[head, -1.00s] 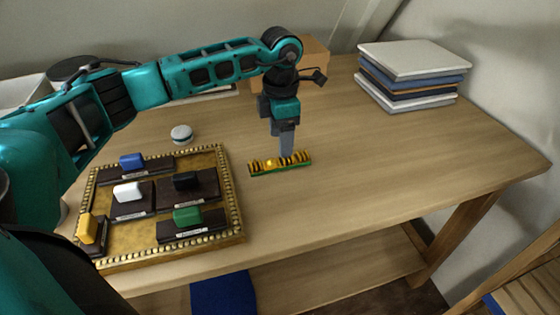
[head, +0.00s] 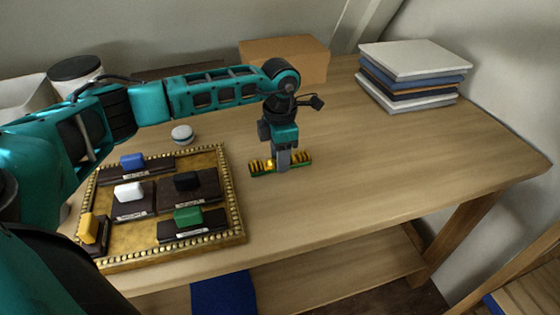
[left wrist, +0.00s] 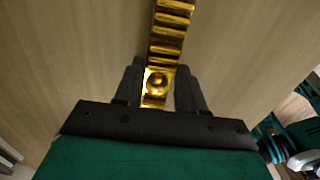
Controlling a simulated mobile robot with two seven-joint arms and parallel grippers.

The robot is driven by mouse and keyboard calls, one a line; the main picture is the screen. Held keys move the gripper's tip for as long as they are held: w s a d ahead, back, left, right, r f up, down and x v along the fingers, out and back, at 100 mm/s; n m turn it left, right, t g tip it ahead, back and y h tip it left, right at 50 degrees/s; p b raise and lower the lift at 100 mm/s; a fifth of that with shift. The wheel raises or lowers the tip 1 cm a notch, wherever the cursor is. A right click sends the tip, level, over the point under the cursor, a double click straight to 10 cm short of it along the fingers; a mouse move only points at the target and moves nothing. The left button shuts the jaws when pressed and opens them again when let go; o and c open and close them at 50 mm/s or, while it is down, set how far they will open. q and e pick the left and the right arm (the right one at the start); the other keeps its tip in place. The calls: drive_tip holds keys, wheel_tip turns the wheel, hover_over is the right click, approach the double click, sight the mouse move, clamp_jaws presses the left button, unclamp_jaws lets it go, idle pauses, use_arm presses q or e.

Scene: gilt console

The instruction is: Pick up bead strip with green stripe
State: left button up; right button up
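The bead strip with green stripe (head: 301,158) lies on the wooden table, right of the gilt tray. It has gold beads, and the green stripe runs along its near edge. My left gripper (head: 281,168) points down over the strip's middle and hides part of it. In the left wrist view the gold strip (left wrist: 170,32) runs between the two fingers of my left gripper (left wrist: 159,85). The fingers are apart, one on each side of the strip, with a small gap visible beside it. My right gripper is not in view.
The gilt tray (head: 236,213) with several dark blocks and coloured knobs stands at the left. A white round tin (head: 182,134) is behind it. A cardboard box (head: 300,60) and stacked books (head: 412,75) stand at the back. The table's right side is clear.

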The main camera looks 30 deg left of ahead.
use_arm(q)
drive_tip(key=c, duration=0.6)
drive_tip(key=shift+c, duration=0.3)
drive_tip(key=shift+r, duration=0.15)
